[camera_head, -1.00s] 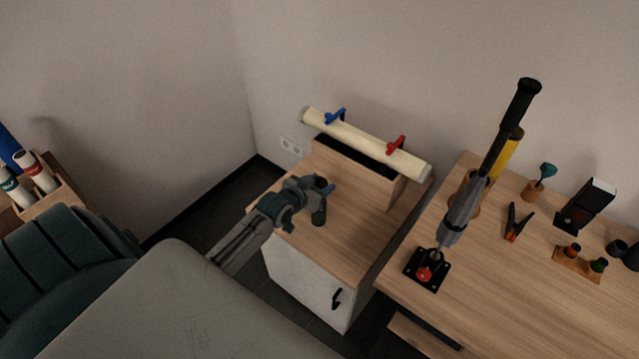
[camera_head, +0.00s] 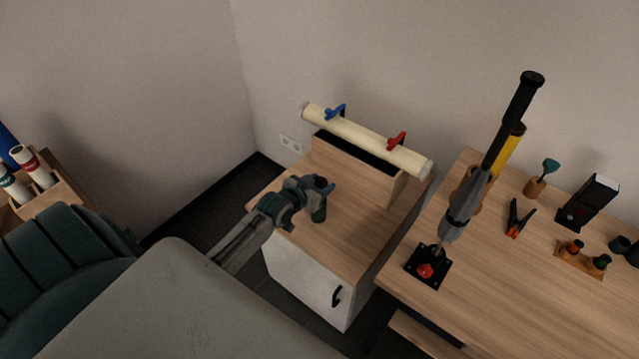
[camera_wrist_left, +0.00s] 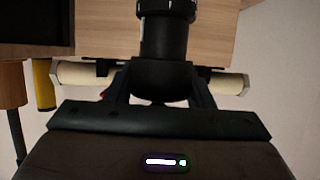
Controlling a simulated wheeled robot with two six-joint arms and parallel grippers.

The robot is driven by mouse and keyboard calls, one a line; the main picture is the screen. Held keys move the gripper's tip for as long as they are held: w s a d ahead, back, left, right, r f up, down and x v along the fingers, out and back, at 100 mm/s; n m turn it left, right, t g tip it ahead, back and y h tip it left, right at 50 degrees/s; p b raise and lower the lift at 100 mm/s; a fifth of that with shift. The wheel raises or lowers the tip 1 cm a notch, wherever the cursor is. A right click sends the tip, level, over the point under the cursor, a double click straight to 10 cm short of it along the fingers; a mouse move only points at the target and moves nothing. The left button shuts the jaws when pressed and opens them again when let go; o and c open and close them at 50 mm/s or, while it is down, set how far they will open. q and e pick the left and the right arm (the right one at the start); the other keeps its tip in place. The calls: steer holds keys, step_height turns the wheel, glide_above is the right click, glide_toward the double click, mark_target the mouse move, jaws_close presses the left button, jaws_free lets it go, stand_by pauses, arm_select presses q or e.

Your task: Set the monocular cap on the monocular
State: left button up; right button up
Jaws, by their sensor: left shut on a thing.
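My left gripper (camera_head: 322,187) is over the low wooden cabinet, shut on a small dark piece, which looks like the monocular cap (camera_head: 320,181). In the left wrist view the black rounded cap (camera_wrist_left: 161,82) sits between the two fingers. The dark green monocular (camera_head: 319,212) stands upright on the cabinet top, just below the gripper, its upper part hidden. In the wrist view a black cylinder with a ribbed ring, apparently the monocular (camera_wrist_left: 165,36), lines up with the cap. I cannot tell whether they touch. My right gripper is not in view.
A pale roll (camera_head: 368,140) with blue and red clamps lies on a raised box behind. The cabinet top (camera_head: 352,240) is clear around the monocular. At right, a bench (camera_head: 500,290) holds a tall folded tripod-like stand (camera_head: 462,205), an orange-tipped clamp (camera_head: 515,225) and other small items.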

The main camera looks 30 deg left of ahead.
mark_target(317, 185)
arm_select(q)
steer(key=o, duration=0.7)
steer(key=shift+c, duration=0.2)
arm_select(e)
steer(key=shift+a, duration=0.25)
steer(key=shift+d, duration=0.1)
arm_select(q)
steer(key=shift+s+r+p, duration=0.4)
steer(key=shift+s+p, duration=0.2)
steer(key=shift+p, duration=0.15)
steer(key=shift+p+v, duration=0.9)
steer(key=shift+v, duration=0.2)
steer(key=p+v, duration=0.2)
steer(key=v, duration=0.1)
steer(key=shift+s+p, duration=0.1)
steer(key=shift+p, duration=0.3)
steer(key=p+v, duration=0.3)
steer(key=v, duration=0.1)
steer(key=shift+s+f, duration=0.1)
steer(key=shift+s, duration=0.05)
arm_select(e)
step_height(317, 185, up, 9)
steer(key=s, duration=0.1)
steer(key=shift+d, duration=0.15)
